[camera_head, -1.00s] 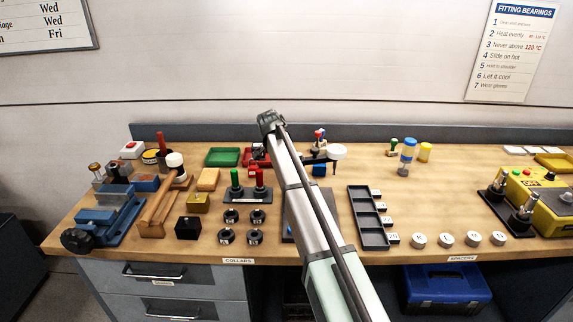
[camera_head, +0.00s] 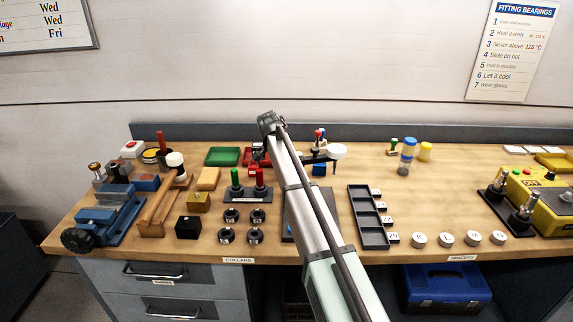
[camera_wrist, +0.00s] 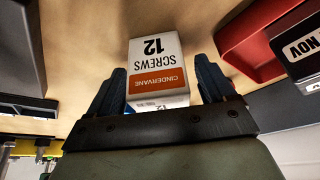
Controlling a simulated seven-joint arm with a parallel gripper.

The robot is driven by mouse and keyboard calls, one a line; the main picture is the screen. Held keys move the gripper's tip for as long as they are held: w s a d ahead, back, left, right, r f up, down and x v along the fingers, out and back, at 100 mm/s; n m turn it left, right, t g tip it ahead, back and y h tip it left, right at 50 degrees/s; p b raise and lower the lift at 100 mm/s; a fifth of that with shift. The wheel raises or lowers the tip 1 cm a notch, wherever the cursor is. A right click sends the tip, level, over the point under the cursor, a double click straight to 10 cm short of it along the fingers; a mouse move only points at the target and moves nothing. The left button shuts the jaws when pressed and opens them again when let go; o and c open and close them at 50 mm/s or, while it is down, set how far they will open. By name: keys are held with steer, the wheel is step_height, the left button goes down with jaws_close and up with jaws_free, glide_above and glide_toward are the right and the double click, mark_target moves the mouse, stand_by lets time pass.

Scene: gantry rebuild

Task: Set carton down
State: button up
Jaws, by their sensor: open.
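The carton (camera_wrist: 157,62) is a small white box with an orange band, printed "CINDERVANE" and "SCREWS 12", upside down in the wrist view. It lies between the two dark fingers of my gripper (camera_wrist: 162,82). The fingers are open, with a narrow gap on each side of the carton. Bare wood of the bench shows around it; I cannot tell for sure whether its base touches the wood. In the head view my arm hides most of this spot, and the carton cannot be made out.
A red tray (camera_wrist: 245,62) with a label is close at the right in the wrist view. A dark object (camera_wrist: 22,50) is at the left.

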steer(key=v, duration=1.2)
